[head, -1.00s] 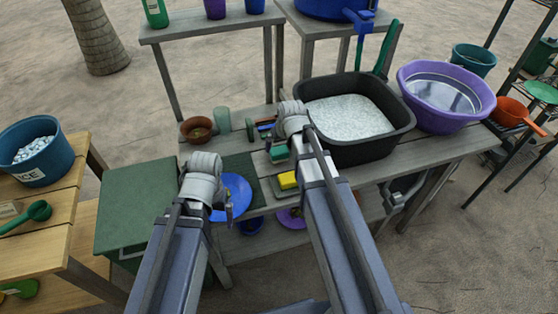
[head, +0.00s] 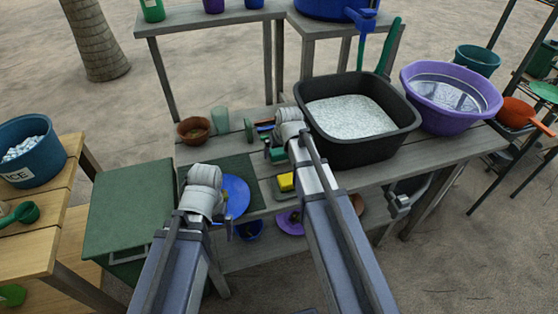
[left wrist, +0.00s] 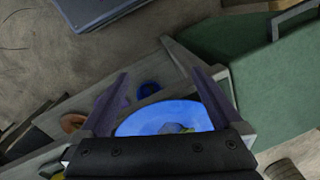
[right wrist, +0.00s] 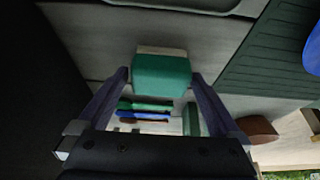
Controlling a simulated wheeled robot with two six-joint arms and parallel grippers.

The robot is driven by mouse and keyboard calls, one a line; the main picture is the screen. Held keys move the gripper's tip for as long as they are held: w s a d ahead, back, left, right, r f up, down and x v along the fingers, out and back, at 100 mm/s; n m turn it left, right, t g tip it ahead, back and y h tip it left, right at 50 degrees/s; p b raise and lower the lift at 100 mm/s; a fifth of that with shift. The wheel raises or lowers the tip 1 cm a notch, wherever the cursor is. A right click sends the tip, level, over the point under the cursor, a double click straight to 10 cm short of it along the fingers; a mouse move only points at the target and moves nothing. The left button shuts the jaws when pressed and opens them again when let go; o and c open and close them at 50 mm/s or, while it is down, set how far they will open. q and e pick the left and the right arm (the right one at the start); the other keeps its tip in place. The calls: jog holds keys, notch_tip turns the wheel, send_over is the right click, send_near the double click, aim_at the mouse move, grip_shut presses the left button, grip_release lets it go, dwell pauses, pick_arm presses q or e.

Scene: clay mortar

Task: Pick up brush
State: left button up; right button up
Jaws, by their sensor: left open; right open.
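A teal block with a pale strip along one edge (right wrist: 160,76) lies on the wooden table; it may be the brush, but I cannot tell for sure. It also shows in the head view (head: 278,154), beside the end of my right arm. My right gripper (right wrist: 160,80) is open above it, and the block appears between the two fingertips without clear contact. Thin green, blue and brown handled items (right wrist: 145,112) lie beside it. My left gripper (left wrist: 160,73) is open and empty, above a blue plate (left wrist: 165,115) at the table's front.
A black basin of pale grains (head: 345,150) stands right of my right arm, with a purple tub (head: 450,97) beyond. A yellow sponge (head: 286,182) lies near the front edge. A brown bowl (head: 194,130) and green cup (head: 220,119) stand behind. A green box (head: 130,205) is left.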

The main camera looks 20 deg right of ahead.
aim_at(279, 150)
jog(key=shift+x, duration=0.8)
pick_arm(q)
jog(key=shift+f, duration=0.6)
pick_arm(e)
jog(key=shift+r, duration=0.1)
jog(key=c, duration=1.2)
jog(key=shift+o, duration=0.2)
notch_tip(279, 150, up, 10)
jog(key=p, duration=0.9)
jog(key=shift+r+p, duration=0.1)
jog(key=shift+p, duration=0.3)
pick_arm(q)
notch_tip(279, 150, up, 10)
